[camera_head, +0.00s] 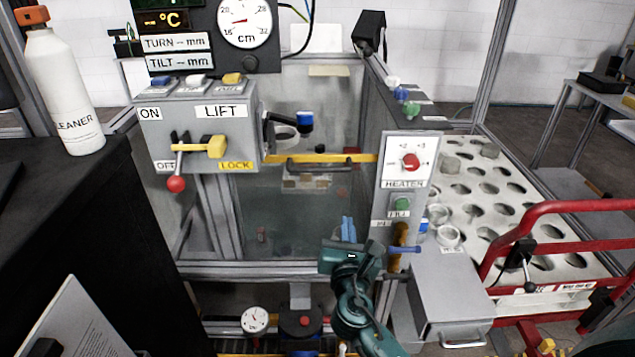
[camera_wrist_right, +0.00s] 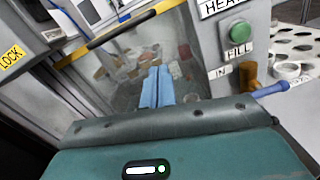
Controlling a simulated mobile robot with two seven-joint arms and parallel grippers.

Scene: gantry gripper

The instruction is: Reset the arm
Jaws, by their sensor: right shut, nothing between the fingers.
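My right gripper (camera_head: 348,222) is in the lower middle of the head view, on a teal arm that comes up from the bottom edge. Its blue fingers point away from me toward the clear front panel of the machine. In the right wrist view the fingers (camera_wrist_right: 157,72) lie side by side, shut, with nothing between them. The gripper is left of the heater panel (camera_head: 391,165) and its green fill button (camera_head: 402,204). I cannot tell whether it touches the panel. My left gripper is in neither view.
A grey lift box (camera_head: 150,130) with a red-knobbed lever (camera_head: 176,183) stands left. A yellow bar (camera_head: 330,158) crosses above the clear panel. A blue-handled valve (camera_head: 404,249) and a metal drawer box (camera_head: 450,285) sit close right. A cleaner bottle (camera_head: 62,85) stands on the dark counter.

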